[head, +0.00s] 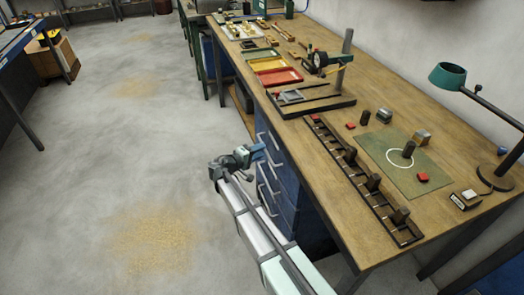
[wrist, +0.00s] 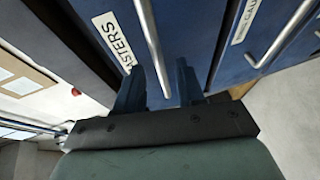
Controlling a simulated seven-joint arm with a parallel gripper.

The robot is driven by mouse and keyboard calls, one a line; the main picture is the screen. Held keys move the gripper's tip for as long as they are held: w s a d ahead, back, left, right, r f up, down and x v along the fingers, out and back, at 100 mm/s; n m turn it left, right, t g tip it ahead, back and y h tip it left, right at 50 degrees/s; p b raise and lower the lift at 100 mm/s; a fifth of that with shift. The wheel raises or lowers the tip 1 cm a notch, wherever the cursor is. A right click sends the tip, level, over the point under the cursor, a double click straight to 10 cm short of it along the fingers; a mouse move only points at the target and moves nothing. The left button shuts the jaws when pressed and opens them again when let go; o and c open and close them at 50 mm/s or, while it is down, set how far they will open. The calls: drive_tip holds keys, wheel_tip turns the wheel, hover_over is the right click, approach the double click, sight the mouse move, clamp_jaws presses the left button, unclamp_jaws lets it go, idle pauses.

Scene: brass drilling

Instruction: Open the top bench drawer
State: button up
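The bench drawers are a blue stack (head: 284,184) under the bench's front edge, with pale bar handles; the fronts look closed. My gripper (head: 258,151) is at the upper part of the stack, close to the handles. In the wrist view, a blue drawer front (wrist: 180,30) has a label ending in "STERS" (wrist: 112,40) and a metal bar handle (wrist: 150,40). My gripper's two blue fingers (wrist: 158,88) are apart, with the handle's end between them. Contact with the handle cannot be told. A second handle (wrist: 285,35) is beside a "GAU…" label (wrist: 246,22).
The wooden bench top (head: 330,185) above carries a dark slotted rack (head: 365,180), a green mat (head: 395,160), a stand with a dial gauge (head: 320,60) and colored trays (head: 275,72). The concrete floor (head: 130,130) left of the drawers is clear.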

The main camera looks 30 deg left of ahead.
drive_tip(key=shift+x, duration=1)
drive_tip(key=shift+c, duration=0.2)
clamp_jaws()
